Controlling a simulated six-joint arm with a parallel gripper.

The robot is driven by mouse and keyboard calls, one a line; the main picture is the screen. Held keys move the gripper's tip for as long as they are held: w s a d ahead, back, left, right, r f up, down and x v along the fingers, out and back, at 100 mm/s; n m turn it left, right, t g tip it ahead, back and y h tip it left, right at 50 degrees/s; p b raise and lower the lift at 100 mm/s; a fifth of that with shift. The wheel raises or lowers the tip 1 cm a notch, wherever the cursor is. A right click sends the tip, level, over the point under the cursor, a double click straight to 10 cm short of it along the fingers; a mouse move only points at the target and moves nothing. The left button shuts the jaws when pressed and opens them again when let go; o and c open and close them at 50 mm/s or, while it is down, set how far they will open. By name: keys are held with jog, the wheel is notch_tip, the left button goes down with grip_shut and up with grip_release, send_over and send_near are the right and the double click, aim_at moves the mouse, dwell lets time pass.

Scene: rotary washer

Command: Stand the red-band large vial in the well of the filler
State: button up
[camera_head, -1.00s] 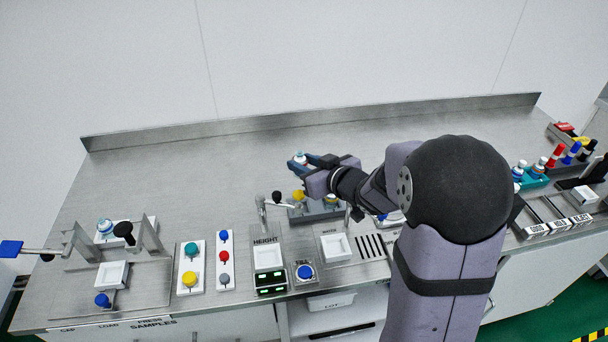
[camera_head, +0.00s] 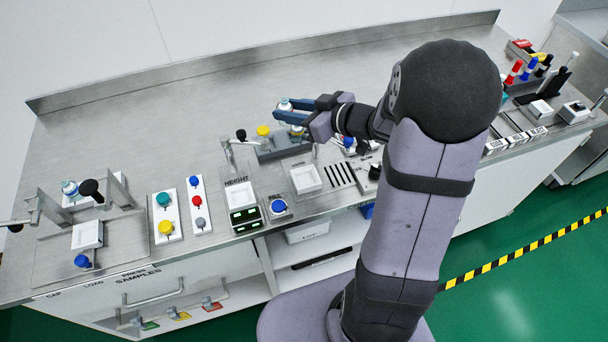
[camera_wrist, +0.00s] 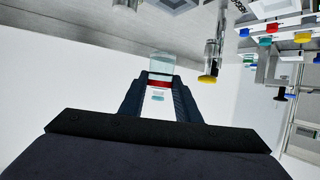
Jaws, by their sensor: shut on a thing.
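My gripper (camera_head: 284,112) is above and behind the grey rack in the head view. It is shut on the red-band large vial (camera_head: 285,104). In the wrist view the vial (camera_wrist: 160,70) is clear glass with a red band (camera_wrist: 160,84) and sits between both fingers (camera_wrist: 158,98). The fingers hide part of it in the head view. The vial is clear of the bench. A blue button (camera_head: 278,206) marked FILL stands at the front of the bench, with a white square well (camera_head: 306,178) behind and right of it. I cannot tell for certain that this well is the filler's.
The grey rack (camera_head: 270,152) holds a yellow-topped vial (camera_head: 263,130). A post with a black knob (camera_head: 241,135) stands left of it. Button panels (camera_head: 166,217) and a press (camera_head: 88,235) lie farther left. The back bench is clear.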

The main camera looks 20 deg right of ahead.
aim_at(312, 172)
jog(key=s+d+f+n+g+y, duration=0.2)
jog(key=s+f, duration=0.1)
jog(key=s, duration=0.7)
jog(key=shift+w+d+f, duration=0.1)
jog(key=shift+w+f, duration=0.05)
jog(key=shift+f, duration=2.4)
jog(key=shift+w+d+f, duration=0.1)
jog(key=shift+f, duration=2.4)
jog(key=shift+f, duration=0.1)
jog(key=o, duration=0.6)
jog(key=shift+f+b, duration=0.1)
jog(key=shift+b, duration=0.2)
jog(key=o, duration=0.4)
